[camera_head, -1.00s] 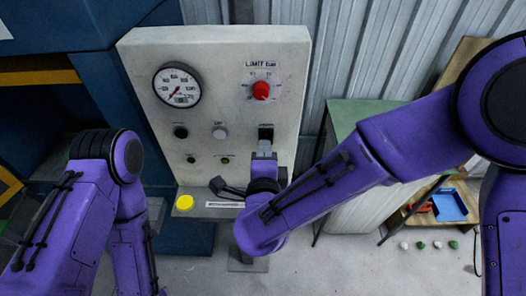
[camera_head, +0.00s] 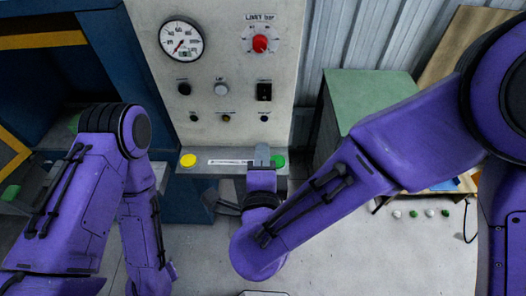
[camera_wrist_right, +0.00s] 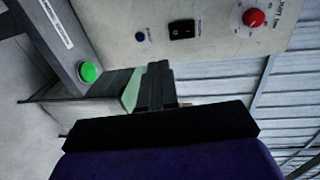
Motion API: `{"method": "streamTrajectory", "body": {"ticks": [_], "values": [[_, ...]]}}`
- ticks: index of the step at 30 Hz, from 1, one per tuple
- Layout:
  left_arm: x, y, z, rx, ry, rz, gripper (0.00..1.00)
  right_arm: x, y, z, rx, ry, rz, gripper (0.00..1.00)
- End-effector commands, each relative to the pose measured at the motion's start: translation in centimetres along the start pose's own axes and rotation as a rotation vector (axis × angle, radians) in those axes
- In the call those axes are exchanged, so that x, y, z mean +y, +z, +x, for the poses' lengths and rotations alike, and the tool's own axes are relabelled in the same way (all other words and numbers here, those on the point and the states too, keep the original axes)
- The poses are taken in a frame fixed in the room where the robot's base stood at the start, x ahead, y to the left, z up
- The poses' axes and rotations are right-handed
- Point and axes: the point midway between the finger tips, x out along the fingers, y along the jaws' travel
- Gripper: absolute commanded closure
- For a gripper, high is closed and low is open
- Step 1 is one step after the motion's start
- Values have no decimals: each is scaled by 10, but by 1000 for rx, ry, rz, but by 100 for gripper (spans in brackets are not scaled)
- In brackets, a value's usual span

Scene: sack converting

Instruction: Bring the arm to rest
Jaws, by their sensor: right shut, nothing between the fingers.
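My right gripper (camera_head: 262,155) is shut and empty. It stands in front of the lower edge of the grey control panel (camera_head: 215,100), beside the green button (camera_head: 279,161) on the ledge. In the right wrist view the shut fingers (camera_wrist_right: 157,85) show in front of the panel's lower part, with the green button (camera_wrist_right: 88,72) to their left. My left arm hangs at the left of the head view; its gripper is not in view.
The panel carries a gauge (camera_head: 181,39), a red knob (camera_head: 260,43), a black switch (camera_head: 264,91) and small buttons. A yellow button (camera_head: 188,160) sits on the ledge. A green-topped cabinet (camera_head: 365,95) stands to the right. The floor at lower right is mostly clear.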

Motion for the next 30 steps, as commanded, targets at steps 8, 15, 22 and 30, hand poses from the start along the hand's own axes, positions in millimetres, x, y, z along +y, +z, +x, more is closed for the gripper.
{"method": "streamTrajectory", "body": {"ticks": [8, 15, 22, 30], "values": [[0, 0, 0, 0, 0, 0, 100, 0, 0, 0, 1, 0, 0, 100], [0, 0, 0, 0, 0, 0, 100, 13, 14, 4, -115, 34, -209, 100], [2, 8, 19, 0, 0, 0, 100, 166, -88, 36, -220, 362, -724, 100], [4, 18, 43, 0, 0, 0, 100, 344, -235, -45, -323, 876, -990, 100]]}}
